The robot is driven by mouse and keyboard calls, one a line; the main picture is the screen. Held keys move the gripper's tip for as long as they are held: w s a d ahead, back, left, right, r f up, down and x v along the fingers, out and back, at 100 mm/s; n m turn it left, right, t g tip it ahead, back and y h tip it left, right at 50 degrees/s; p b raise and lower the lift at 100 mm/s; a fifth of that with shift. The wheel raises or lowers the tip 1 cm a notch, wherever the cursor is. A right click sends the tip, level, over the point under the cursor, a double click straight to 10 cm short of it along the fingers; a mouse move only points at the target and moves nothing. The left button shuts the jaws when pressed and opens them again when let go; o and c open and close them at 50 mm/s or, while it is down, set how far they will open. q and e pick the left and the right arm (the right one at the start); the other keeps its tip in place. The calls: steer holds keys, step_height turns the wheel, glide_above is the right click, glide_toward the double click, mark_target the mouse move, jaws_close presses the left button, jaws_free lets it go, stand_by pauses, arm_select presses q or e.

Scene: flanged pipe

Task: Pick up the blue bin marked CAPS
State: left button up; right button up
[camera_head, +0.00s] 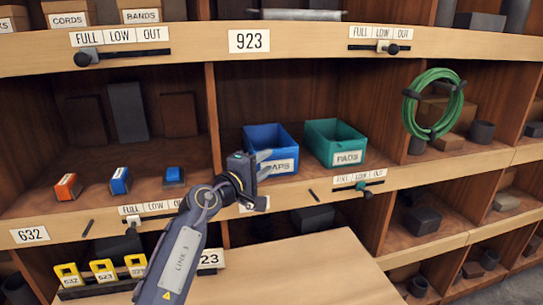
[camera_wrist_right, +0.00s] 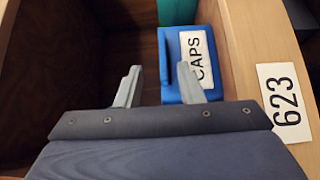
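The blue bin marked CAPS (camera_head: 284,165) stands upright on the middle shelf, left of a green bin marked PADS (camera_head: 335,142). My right gripper (camera_head: 263,160) is at the bin's left front and hides part of its label. In the right wrist view my right gripper (camera_wrist_right: 158,70) is open, with its two fingers apart. The blue bin (camera_wrist_right: 170,88) lies toward the right finger, which overlaps the bin and its CAPS label. I cannot tell whether that finger touches the bin. My left gripper is not in view.
A wooden divider (camera_head: 213,120) stands left of the bin. The shelf's front edge (camera_wrist_right: 245,60) with a 623 label (camera_wrist_right: 284,100) runs close to the gripper. A green cable coil (camera_head: 435,104) hangs at right. A wooden surface (camera_head: 300,275) lies below.

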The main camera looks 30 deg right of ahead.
mark_target(279, 155)
steer(key=p+x, duration=0.1)
steer(key=x, duration=0.5)
steer(key=shift+w+d+f, duration=0.15)
jaws_close()
